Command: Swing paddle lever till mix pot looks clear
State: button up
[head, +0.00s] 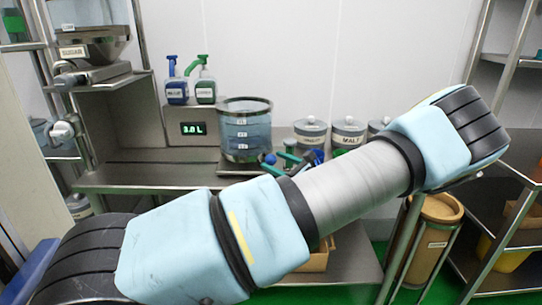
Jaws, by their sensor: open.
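A see-through pot with a dark rim (246,132), which looks like the mix pot, stands on the steel bench. It holds bluish, see-through contents and has several small labels up its front. I cannot make out a paddle inside it. Blue and green handled pieces (290,160) lie or stand just right of the pot, partly behind my arm. I cannot tell whether one of them is the paddle lever. My arm crosses the front of the head view from lower left to upper right. My gripper is not in view.
A green display (193,128) reads 3.0 L beside the pot. Two pump bottles (190,88) stand above it. Lidded labelled canisters (348,132) stand right of the pot. A hopper (90,45) is on the left rack. The bench front (140,178) looks clear.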

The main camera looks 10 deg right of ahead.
jog(key=shift+x, duration=1.2)
grip_shut()
dwell(0.6)
